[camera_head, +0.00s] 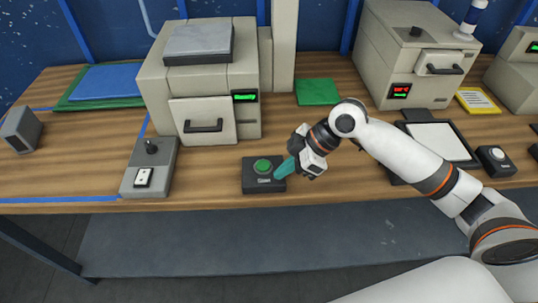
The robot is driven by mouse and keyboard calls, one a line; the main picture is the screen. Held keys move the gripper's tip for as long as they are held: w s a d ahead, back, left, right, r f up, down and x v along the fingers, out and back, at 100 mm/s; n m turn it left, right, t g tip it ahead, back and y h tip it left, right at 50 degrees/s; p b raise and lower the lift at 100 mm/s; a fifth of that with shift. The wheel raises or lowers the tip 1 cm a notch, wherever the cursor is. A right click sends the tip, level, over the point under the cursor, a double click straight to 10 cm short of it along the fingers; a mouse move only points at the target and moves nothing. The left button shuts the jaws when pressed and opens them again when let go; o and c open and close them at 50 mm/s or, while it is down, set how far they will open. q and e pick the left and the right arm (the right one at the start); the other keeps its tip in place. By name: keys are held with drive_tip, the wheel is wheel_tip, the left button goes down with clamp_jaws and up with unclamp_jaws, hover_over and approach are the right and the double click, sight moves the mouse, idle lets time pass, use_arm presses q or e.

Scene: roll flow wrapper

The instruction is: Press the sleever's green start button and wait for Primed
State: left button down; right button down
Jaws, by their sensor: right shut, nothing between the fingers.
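The green start button (262,166) sits on a small dark box (263,186) near the table's front edge. My right gripper (281,172) is shut, with teal fingertips at the right side of that box, close to the button. I cannot tell whether the fingertips touch the button or box. Behind the box stands a beige machine (200,85) with a handled front door and a small display (245,97) with green text, too small to read surely. My left gripper is not in view.
A grey lever and switch box (150,168) stands left of the button box. Another beige machine (412,60) with a red and green display is at the back right. A framed white panel (438,141) and a knob box (494,161) lie at right.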

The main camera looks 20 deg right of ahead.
drive_tip(key=w+d+r+y, duration=0.1)
drive_tip(key=w+d+r, duration=0.3)
drive_tip(key=r, duration=0.5)
drive_tip(key=shift+w+d+r, duration=0.15)
drive_tip(key=shift+d, duration=0.55)
drive_tip(key=p, duration=0.2)
hover_over(258, 165)
drive_tip(key=d, duration=0.3)
drive_tip(key=f, duration=0.6)
drive_tip(key=shift+s+f, duration=0.35)
wheel_tip(258, 165, down, 4)
drive_tip(key=shift+a+r+p, duration=0.1)
drive_tip(key=shift+r+p, duration=0.1)
drive_tip(key=shift+p, duration=0.15)
drive_tip(key=shift+f, duration=0.45)
drive_tip(key=shift+f, duration=0.1)
